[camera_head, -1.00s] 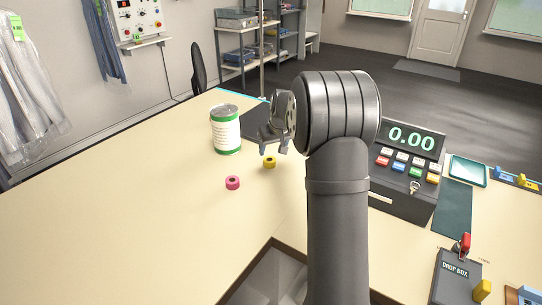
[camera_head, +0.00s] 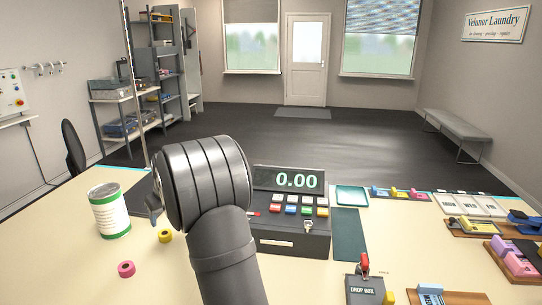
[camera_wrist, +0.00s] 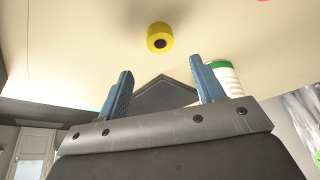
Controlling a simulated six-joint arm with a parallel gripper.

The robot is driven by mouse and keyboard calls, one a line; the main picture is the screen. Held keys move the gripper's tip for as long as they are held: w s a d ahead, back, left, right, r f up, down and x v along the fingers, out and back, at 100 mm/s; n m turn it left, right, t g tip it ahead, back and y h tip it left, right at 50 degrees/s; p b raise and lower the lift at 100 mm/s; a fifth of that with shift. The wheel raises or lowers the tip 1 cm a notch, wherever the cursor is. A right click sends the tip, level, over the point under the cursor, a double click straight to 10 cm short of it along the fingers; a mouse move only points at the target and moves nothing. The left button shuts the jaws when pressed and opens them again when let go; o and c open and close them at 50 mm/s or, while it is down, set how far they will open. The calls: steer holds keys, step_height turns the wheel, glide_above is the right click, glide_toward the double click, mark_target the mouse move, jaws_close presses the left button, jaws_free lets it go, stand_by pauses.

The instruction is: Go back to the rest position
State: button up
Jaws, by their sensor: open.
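My gripper (camera_wrist: 162,92) is open, with nothing between its two blue fingers in the wrist view. In the head view my arm's dark wrist hides most of it; only a small part shows at the wrist's left edge. It is above the counter (camera_head: 70,240), near a yellow ring (camera_head: 165,236), which also shows beyond the fingertips in the wrist view (camera_wrist: 160,36). A white can with green bands (camera_head: 109,211) stands upright to the left of my arm.
A pink ring (camera_head: 126,269) lies on the counter. A register (camera_head: 291,222) reading 0.00 stands just right of my arm. A thin pole (camera_head: 136,95) rises behind the counter.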

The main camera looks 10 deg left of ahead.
mark_target(165, 233)
steer(key=x, duration=1)
steer(key=shift+s+f, duration=0.1)
steer(key=shift+f, duration=0.1)
step_height(165, 233, up, 3)
steer(key=shift+d+r, duration=0.1)
steer(key=shift+r, duration=0.6)
